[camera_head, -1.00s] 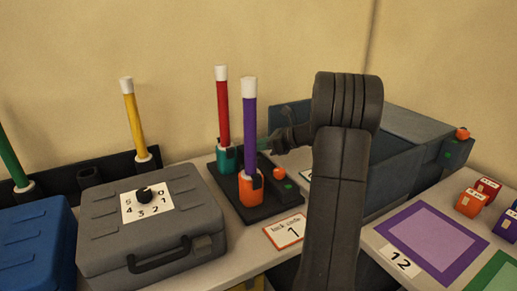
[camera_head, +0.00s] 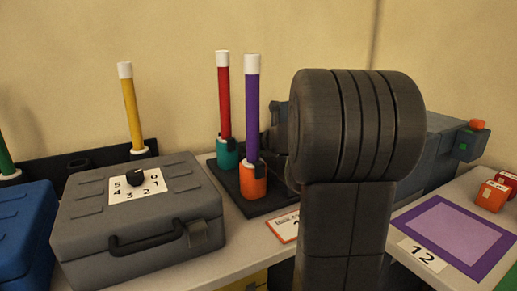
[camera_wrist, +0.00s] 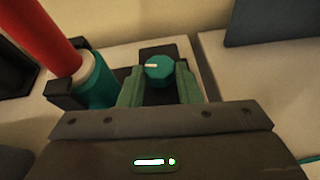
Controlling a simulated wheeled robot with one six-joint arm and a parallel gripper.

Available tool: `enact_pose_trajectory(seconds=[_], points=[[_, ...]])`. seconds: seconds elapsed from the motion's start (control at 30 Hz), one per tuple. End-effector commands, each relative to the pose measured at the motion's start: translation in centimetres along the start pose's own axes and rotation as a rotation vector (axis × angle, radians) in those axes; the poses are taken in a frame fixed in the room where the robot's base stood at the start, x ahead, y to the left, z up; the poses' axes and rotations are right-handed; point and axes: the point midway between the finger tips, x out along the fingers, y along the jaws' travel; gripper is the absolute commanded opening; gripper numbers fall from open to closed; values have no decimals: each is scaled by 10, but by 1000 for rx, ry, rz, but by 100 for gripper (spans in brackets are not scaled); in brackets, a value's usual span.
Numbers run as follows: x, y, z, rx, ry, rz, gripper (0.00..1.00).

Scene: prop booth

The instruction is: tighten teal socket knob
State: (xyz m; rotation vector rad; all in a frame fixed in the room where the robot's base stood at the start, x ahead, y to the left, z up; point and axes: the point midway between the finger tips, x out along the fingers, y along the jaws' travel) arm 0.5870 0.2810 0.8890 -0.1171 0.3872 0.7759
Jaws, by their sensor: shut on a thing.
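The teal socket (camera_head: 228,153) stands on the black base with a red stick (camera_head: 224,95) upright in it. In the wrist view the teal knob (camera_wrist: 158,67), with a pale pointer line, sits between the two green fingers of my gripper (camera_wrist: 159,86). My gripper is shut on the knob. The teal socket (camera_wrist: 100,90) and the red stick (camera_wrist: 45,32) show to the left of the knob there. In the head view my arm hides the knob and my gripper.
An orange socket (camera_head: 252,184) with a purple stick (camera_head: 252,107) stands in front of the teal one. A grey case (camera_head: 75,238) with a numbered dial is at the left. A purple mat (camera_head: 427,215) and red blocks lie at the right. A yellow stick (camera_head: 131,107) stands behind the case.

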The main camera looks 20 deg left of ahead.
Motion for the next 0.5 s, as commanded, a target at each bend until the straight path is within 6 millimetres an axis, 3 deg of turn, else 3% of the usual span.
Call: enact_pose_trajectory(seconds=[0.5], points=[[0, 2, 2, 36, -6, -89, 8]])
